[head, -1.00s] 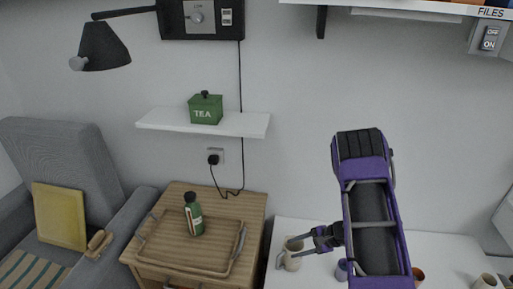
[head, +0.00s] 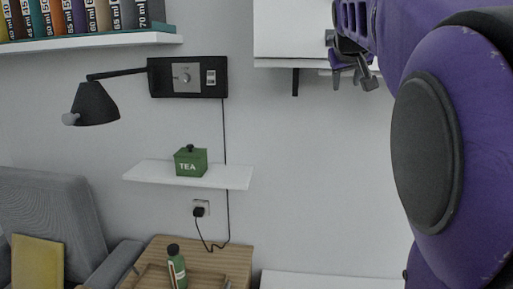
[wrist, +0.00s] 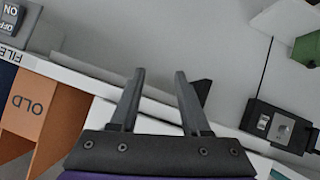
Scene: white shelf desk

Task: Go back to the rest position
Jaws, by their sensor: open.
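My gripper (head: 352,76) is raised at the upper right of the head view, in front of the white wall shelf, with its fingers pointing down. In the wrist view my gripper (wrist: 157,100) has its two fingers spread apart with nothing between them. My purple arm fills the right side of the head view and hides what lies behind it.
A green tea box (head: 191,162) stands on a small white shelf (head: 230,176). A green bottle (head: 177,268) stands on a wooden tray on the cabinet. A black lamp (head: 94,104) juts from the wall. An orange file (wrist: 35,105) is close in the wrist view.

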